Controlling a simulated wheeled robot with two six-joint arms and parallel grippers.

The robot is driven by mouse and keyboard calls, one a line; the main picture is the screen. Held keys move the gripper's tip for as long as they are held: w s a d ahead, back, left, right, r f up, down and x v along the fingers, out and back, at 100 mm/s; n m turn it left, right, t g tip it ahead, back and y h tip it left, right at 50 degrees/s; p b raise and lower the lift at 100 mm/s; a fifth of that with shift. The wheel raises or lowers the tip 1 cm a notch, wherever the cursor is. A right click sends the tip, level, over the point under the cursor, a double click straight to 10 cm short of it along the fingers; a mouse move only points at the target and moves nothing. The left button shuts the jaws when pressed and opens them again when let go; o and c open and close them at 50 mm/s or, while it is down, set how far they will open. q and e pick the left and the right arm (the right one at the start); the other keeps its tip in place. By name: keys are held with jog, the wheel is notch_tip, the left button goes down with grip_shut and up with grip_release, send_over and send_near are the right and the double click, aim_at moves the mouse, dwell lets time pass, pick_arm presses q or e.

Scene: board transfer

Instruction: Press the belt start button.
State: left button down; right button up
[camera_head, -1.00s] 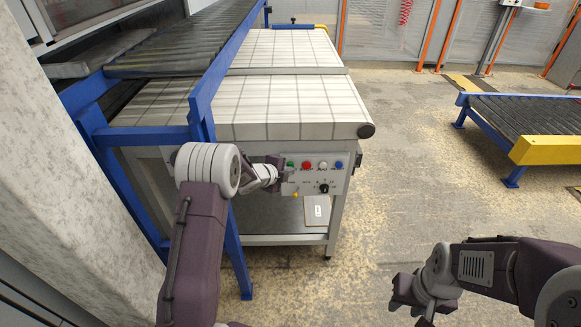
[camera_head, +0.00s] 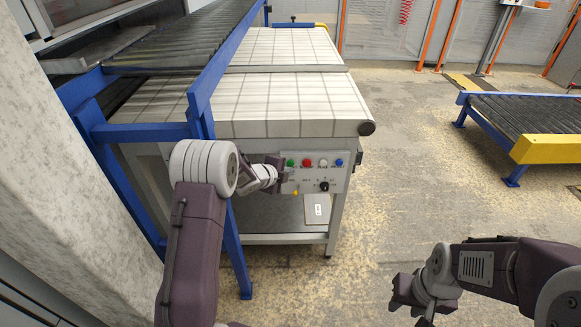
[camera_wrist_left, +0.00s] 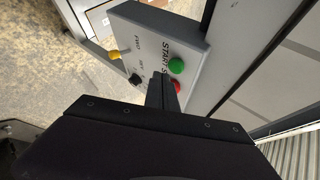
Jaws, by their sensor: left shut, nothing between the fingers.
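The grey control panel (camera_head: 318,182) is on the front of the belt table. It carries a green button (camera_head: 290,162), a red button (camera_head: 307,162), a white button (camera_head: 323,163) and a blue button (camera_head: 339,163). My left gripper (camera_head: 281,172) is shut and empty at the panel's left side, close to the green button. In the left wrist view, its fingers (camera_wrist_left: 163,88) point at the panel beside the green button (camera_wrist_left: 176,65) and partly cover the red button (camera_wrist_left: 175,85). I cannot tell whether they touch the panel. My right gripper (camera_head: 408,303) is low at right, over open floor.
The white gridded belt (camera_head: 290,100) lies above the panel. A blue frame (camera_head: 205,125) with rollers stands close to my left arm. A black knob (camera_head: 324,186) and a yellow knob (camera_head: 296,193) sit below the buttons.

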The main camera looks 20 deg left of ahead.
pick_arm(q)
jog(key=s+b, duration=0.1)
jog(key=s, duration=0.1)
jog(key=s+d+b, duration=0.1)
jog(key=s+b, duration=0.1)
jog(key=shift+s+d, duration=0.2)
jog(key=shift+s, duration=0.2)
jog(key=shift+d, duration=0.1)
dwell(0.6)
